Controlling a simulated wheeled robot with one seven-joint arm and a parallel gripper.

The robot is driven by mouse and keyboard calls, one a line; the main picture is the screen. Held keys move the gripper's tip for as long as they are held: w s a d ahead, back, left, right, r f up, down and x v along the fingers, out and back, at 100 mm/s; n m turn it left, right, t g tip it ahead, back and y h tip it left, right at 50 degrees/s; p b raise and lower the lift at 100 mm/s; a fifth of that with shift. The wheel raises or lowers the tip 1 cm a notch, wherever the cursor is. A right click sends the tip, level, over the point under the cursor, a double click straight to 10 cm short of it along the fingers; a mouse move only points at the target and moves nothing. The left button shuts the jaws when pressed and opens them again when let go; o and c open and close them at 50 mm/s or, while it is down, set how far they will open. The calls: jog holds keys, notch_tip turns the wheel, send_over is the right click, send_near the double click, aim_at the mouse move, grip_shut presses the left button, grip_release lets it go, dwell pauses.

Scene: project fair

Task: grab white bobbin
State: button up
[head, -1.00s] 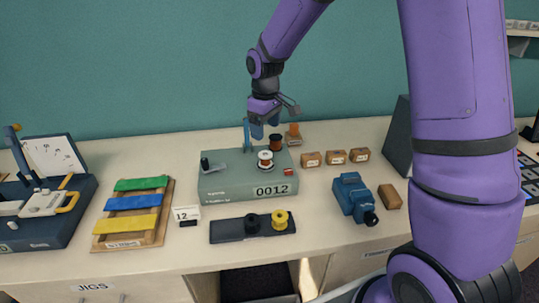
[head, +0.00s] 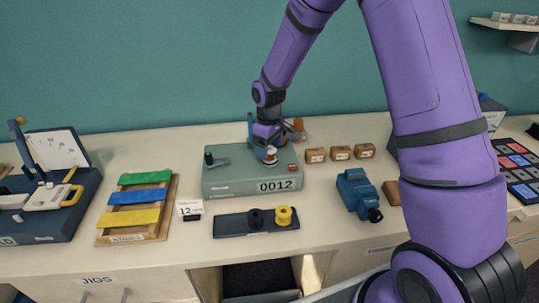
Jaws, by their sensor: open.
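The white bobbin (head: 271,155) stands on top of the grey-green box (head: 238,182) labelled 0012, towards its right side. My gripper (head: 269,148) points down over the box, right at the bobbin, and partly hides it. The jaws are open; how the fingers lie around the bobbin is too small to tell. The dark brown spool seen earlier behind the bobbin is hidden by my gripper.
A black tray (head: 230,225) in front holds a black spool (head: 256,218) and a yellow spool (head: 284,216). An orange-brown spool (head: 298,126) stands behind right. Several small brown boxes (head: 340,153) and a blue device (head: 356,192) are to the right. Coloured strips lie on a wooden rack (head: 140,205) at left.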

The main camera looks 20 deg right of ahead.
notch_tip(320, 180, down, 2)
jog(key=shift+f, duration=0.25)
jog(key=c, duration=1)
jog(key=shift+o, duration=0.2)
